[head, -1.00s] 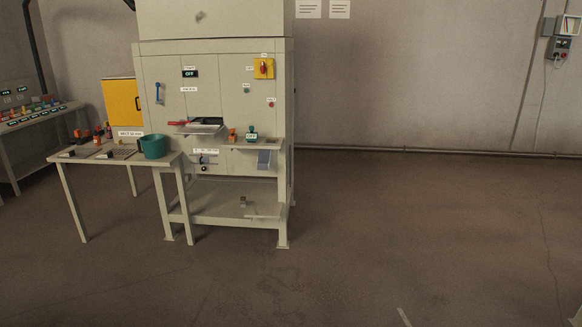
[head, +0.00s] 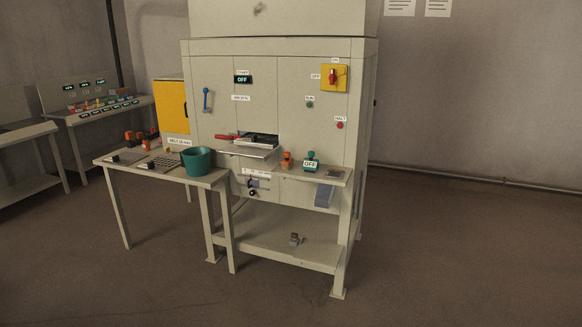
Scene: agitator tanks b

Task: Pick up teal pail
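The teal pail (head: 198,162) stands upright on the right end of a pale side table (head: 205,181), close to the left front of a beige machine cabinet. Its open rim faces up and its inside looks dark. My gripper is not in view, so I cannot see its state.
The beige cabinet (head: 278,75) has a tray with a red handle (head: 227,137), a yellow switch plate (head: 334,77) and a low shelf (head: 280,246). Several small items lie left of the pail. Another bench (head: 25,132) stands far left. Floor (head: 470,240) in front and right is clear.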

